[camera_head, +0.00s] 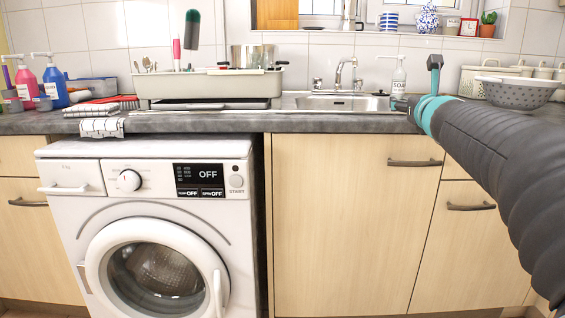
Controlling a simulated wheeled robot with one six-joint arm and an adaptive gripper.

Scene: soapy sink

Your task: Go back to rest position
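My arm reaches in from the right edge, dark grey with a teal ring near its end. My gripper (401,104) is at the arm's far end, small and mostly hidden by the wrist. It appears in front of the sink's right side, near the white soap bottle (398,79). I cannot tell whether its fingers are open or shut, or whether anything is between them. The metal sink (345,103) with its tap (340,74) is set in the counter, left of my gripper.
A dish rack (209,85) stands on the grey counter (230,123) left of the sink. Pump bottles (54,86) stand at the far left. A grey colander (517,92) is behind my arm at right. The washing machine (150,220) and cupboards (350,220) fill the space below.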

